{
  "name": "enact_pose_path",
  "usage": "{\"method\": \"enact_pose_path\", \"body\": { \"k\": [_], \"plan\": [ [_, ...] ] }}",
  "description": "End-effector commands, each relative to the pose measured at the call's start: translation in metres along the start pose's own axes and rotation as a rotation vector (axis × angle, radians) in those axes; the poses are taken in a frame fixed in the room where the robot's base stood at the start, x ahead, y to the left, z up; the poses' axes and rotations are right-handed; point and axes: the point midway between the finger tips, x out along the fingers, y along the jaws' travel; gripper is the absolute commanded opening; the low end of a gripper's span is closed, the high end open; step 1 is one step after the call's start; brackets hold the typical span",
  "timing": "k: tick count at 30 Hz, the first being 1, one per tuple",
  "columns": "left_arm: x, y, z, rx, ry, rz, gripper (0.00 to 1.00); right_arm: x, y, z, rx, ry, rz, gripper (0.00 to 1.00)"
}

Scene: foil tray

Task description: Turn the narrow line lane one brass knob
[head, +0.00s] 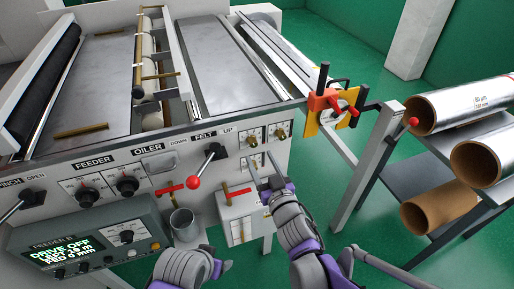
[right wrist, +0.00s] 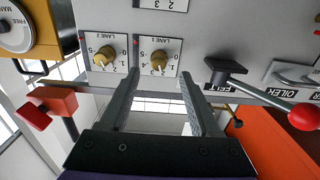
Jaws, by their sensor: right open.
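The lane one brass knob (right wrist: 158,60) sits on a white numbered dial plate marked LANE 1, upside down in the right wrist view. In the head view this knob (head: 252,140) is on the machine's front panel, right of the black FELT lever. The lane two brass knob (right wrist: 103,57) is beside it; in the head view it is the right-hand knob (head: 280,133). My right gripper (head: 262,158) is open and empty, just below the lane one knob. In the wrist view its fingertips (right wrist: 159,74) frame the knob from either side, with no visible contact. My left gripper is not in view.
The red-balled FELT lever (head: 194,182) juts out left of the knobs. A red clamp on a yellow plate (head: 319,108) stands at the panel's right. A small white box (head: 240,213) is below.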

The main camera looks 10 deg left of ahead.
Motion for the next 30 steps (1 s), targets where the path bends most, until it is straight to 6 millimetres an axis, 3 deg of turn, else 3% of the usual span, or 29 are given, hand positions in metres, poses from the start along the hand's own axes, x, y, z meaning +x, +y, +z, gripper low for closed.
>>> {"method": "enact_pose_path", "body": {
  "k": [3, 9, 20, 30],
  "plan": [
    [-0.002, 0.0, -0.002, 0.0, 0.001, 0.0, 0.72, 0.023, 0.0, -0.001, 0.0, 0.0, 0.0, 0.64],
    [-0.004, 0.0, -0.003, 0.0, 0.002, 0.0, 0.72, 0.046, 0.0, -0.001, 0.0, 0.0, 0.0, 0.64],
    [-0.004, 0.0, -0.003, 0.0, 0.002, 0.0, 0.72, 0.052, 0.0, 0.0, 0.0, -0.001, 0.001, 0.64],
    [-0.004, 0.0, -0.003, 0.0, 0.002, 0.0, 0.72, 0.052, 0.001, 0.0, 0.0, -0.001, 0.001, 0.06]
  ]
}}
